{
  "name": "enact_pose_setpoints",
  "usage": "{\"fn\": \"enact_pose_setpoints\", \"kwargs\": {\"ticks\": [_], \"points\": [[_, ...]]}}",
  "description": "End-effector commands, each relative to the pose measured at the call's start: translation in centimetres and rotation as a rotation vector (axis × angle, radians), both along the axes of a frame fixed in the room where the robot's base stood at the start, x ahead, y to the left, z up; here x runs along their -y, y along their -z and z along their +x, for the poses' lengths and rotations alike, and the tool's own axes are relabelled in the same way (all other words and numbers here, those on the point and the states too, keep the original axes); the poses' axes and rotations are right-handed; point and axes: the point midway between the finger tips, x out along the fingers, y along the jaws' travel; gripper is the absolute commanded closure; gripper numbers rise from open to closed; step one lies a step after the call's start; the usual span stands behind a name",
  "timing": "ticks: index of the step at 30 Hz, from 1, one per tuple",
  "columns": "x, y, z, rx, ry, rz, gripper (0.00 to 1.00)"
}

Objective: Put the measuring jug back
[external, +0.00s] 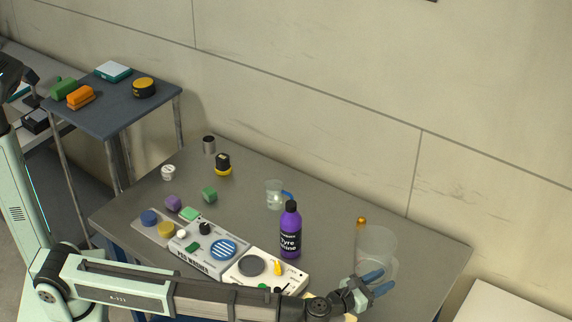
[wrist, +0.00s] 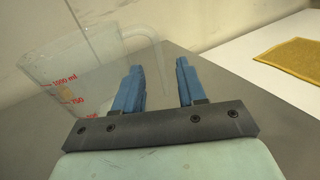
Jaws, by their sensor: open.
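The measuring jug (external: 377,247) is large and clear and stands upright at the right end of the grey table. In the wrist view the jug (wrist: 72,75) is at the left, with red volume marks and its handle towards the fingers. My gripper (external: 378,283) is open, low at the jug's near side. In the wrist view the blue fingers of my gripper (wrist: 160,85) are apart. The handle's lower end appears between or just beyond them; I cannot tell if they touch it.
A purple bottle (external: 290,232) and a small clear cup (external: 274,194) stand left of the jug. Control panels (external: 205,259) lie along the front. A small orange-topped item (external: 361,224) is behind the jug. A yellow cloth (wrist: 290,62) lies on a white surface at the right.

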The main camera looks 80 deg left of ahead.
Motion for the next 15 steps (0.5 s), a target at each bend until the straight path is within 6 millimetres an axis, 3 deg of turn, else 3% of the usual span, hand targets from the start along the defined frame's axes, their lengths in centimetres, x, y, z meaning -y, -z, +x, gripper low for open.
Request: {"fn": "enact_pose_setpoints", "kwargs": {"ticks": [1, 6, 15], "points": [[0.4, 0.0, -1.4, 0.0, 0.002, 0.0, 0.6], [1.3, 0.0, -4.0, 0.0, 0.001, 0.0, 0.6], [2.3, 0.0, -6.4, 0.0, 0.0, 0.0, 0.6]]}}
